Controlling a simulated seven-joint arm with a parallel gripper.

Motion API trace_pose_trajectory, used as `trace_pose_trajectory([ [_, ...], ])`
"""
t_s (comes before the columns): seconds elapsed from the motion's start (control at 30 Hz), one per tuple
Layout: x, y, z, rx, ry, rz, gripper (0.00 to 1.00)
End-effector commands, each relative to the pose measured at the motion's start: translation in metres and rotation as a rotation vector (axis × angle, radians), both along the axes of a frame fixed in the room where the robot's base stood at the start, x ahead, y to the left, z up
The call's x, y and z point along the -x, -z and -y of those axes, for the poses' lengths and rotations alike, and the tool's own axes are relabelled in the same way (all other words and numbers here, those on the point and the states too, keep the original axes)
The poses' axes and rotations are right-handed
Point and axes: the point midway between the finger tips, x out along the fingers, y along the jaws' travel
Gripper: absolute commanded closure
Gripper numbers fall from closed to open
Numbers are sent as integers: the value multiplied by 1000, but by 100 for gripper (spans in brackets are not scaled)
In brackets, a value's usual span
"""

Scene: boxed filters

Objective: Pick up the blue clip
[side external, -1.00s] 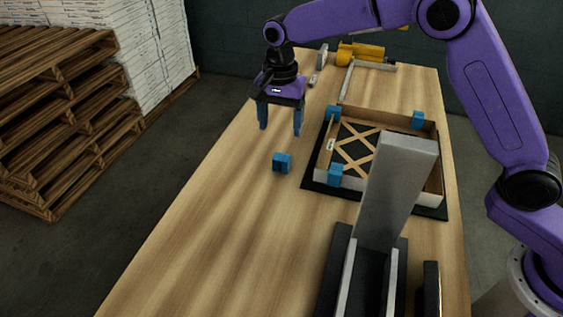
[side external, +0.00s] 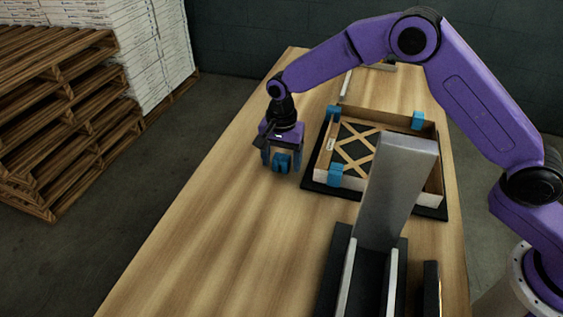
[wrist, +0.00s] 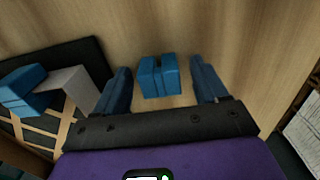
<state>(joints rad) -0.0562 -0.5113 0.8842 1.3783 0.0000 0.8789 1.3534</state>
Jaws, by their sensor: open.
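The blue clip (side external: 282,162) is a small blocky piece on the wooden table, left of the framed box. In the wrist view the clip (wrist: 158,76) lies between the two blue fingers, with a gap on each side. My gripper (side external: 282,160) is low over the table with its fingers on either side of the clip; it also shows in the wrist view (wrist: 160,88). It is open and holds nothing. How far the fingertips are from the tabletop is hard to tell.
A shallow box (side external: 404,197) with wooden cross-strips and blue clips at its corners stands on a black mat (side external: 312,172), close right of my gripper. A tall grey block (side external: 394,185) on a black fixture stands nearer the camera. The table (side external: 215,225) is clear at the left front.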

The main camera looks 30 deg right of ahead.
Motion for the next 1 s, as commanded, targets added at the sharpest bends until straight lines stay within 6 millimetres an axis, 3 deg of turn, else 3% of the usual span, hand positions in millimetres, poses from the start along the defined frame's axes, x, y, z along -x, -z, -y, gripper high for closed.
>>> trace_pose_trajectory([
  [0.17, 0, 0, 0, -1, 0, 1, 28],
  [0.2, 0, 0, 0, 0, 0, 0, 34],
  [0.33, 0, 0, 0, 0, 0, 0, 76],
  [0.37, 0, 0, 0, 0, 0, 0, 82],
  [0.77, 0, -4, 0, 0, 0, 0, 83],
  [1.0, -1, -31, -1, -3, -1, 4, 83],
])
